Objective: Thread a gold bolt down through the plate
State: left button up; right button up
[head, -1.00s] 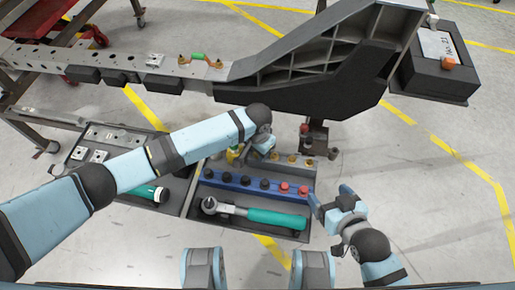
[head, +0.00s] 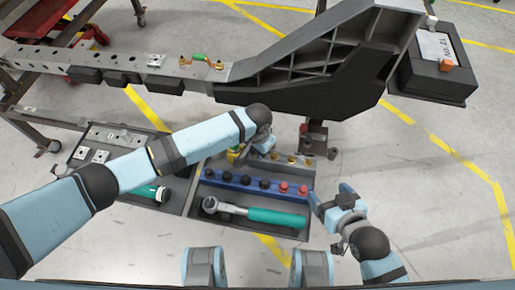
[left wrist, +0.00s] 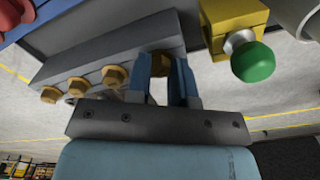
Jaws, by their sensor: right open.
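Gold bolts stand in a row in a grey holder block (left wrist: 110,50), heads showing. In the left wrist view my left gripper (left wrist: 163,88) has its two fingers on either side of the end gold bolt (left wrist: 158,62); whether they press on it I cannot tell. In the head view the left gripper is mostly hidden behind its wrist, beside the remaining gold bolts (head: 291,160). A small silver plate (head: 155,61) lies on the long grey beam (head: 50,60). My right gripper (head: 330,196) is open and empty, right of the tool tray.
The tray (head: 305,222) holds a blue rack (head: 228,178) with black and red knobs and a teal-handled ratchet (head: 275,217). A yellow block (left wrist: 228,18) with a green knob (left wrist: 252,62) stands beside the bolt holder. A black box (head: 435,75) is far right.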

pick_arm(q)
grip_shut()
jog(key=shift+r+p, duration=0.85)
jog(key=shift+p, duration=0.1)
jog(key=shift+r+p, duration=0.7)
jog(key=shift+p, duration=0.05)
jog(key=shift+r+p, duration=0.95)
jog(key=shift+p, duration=0.15)
jog(key=shift+r+p, duration=0.3)
jog(key=shift+p, duration=0.05)
pick_arm(e)
jog(key=shift+s+d+r+m+g+h, duration=0.3)
jog(key=shift+d+r+g+h, duration=0.1)
